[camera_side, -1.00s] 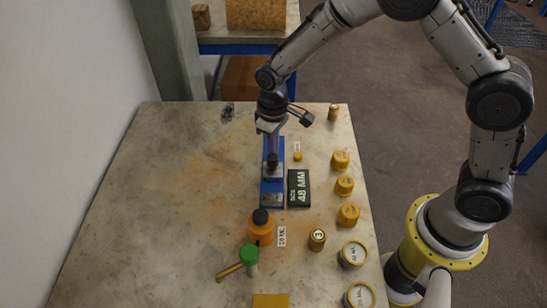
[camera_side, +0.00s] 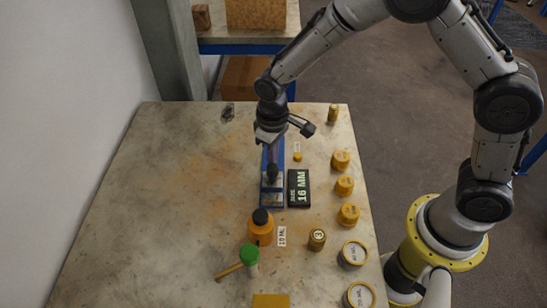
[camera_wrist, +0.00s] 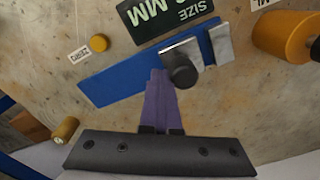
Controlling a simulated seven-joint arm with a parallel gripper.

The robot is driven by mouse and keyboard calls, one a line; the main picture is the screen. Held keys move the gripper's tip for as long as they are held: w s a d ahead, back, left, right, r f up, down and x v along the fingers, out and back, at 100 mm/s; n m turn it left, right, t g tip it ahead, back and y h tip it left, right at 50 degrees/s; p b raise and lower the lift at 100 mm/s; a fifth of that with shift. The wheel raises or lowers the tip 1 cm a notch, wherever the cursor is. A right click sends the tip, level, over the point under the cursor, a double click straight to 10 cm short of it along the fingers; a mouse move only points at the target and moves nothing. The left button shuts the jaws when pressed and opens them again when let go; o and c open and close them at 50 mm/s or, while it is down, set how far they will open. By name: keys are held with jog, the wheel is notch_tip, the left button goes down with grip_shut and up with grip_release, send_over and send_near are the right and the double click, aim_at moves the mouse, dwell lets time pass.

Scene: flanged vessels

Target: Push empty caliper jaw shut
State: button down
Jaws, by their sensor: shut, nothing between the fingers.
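The caliper is a blue rail (camera_side: 281,155) lying on the table, also seen in the wrist view (camera_wrist: 113,86). A silver sliding jaw (camera_wrist: 188,48) with a black knob (camera_wrist: 181,70) stands near the silver end jaw (camera_wrist: 220,44); a narrow gap with nothing in it shows between them. The black display (camera_side: 299,188) beside the rail reads 16 MM. My gripper (camera_side: 271,160) is shut and empty, with purple fingers pointing down. In the wrist view its fingertips (camera_wrist: 159,74) are right beside the knob, on the side away from the end jaw; contact is hard to tell.
An orange bottle with a black cap (camera_side: 260,230) stands beyond the end jaw, close to it. A green-topped mallet (camera_side: 249,256) is nearer the camera. A small yellow button (camera_side: 297,157) sits by the rail. The table's left is clear.

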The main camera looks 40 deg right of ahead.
jog(key=shift+s+a, duration=0.6)
jog(key=shift+s, duration=0.1)
dwell(0.6)
jog(key=shift+w+d, duration=0.5)
jog(key=shift+w, duration=0.15)
notch_tip(320, 180, up, 9)
dwell(0.7)
